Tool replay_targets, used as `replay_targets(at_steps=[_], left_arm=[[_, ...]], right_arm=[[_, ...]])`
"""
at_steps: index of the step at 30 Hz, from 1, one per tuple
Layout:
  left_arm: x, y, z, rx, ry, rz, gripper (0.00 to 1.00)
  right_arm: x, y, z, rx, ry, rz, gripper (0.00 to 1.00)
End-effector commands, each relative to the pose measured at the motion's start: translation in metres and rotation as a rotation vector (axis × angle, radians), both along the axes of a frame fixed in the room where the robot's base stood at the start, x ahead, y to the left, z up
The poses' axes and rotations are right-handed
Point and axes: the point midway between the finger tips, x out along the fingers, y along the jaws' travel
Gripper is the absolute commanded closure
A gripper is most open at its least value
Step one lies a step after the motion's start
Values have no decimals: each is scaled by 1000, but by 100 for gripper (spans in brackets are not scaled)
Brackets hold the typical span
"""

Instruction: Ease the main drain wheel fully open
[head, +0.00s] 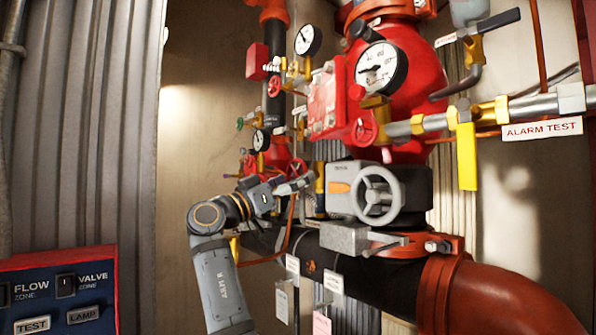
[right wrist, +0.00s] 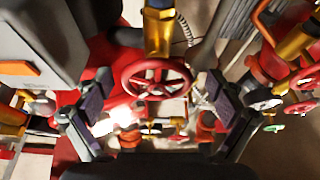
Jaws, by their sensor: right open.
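A red spoked handwheel (right wrist: 155,78) on a brass-yellow valve body (right wrist: 158,30) sits in the middle of the right wrist view. I take it for the main drain wheel. My right gripper (right wrist: 153,95) is open, with one finger on each side of the wheel in that view. I cannot tell whether the fingers touch its rim. My left gripper is not in view.
The grey gearbox (head: 345,188) with its grey handwheel (head: 378,196) stands close to the right gripper. Red pipework, gauges (head: 381,69) and a yellow lever (head: 466,155) crowd the right. A blue panel (head: 60,295) is at lower left.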

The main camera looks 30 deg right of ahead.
Motion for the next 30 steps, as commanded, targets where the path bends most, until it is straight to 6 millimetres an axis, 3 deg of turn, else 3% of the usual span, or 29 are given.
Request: replay_targets(at_steps=[4, 13, 25, 30], left_arm=[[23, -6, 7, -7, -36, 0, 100], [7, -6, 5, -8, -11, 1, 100], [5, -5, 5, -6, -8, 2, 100], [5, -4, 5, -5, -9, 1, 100]], right_arm=[[1, -12, 6, -1, 0, 1, 6], [2, -15, 6, 0, 0, 1, 7], [1, -14, 6, 0, 0, 1, 61], [1, -14, 6, -1, 9, 1, 61]])
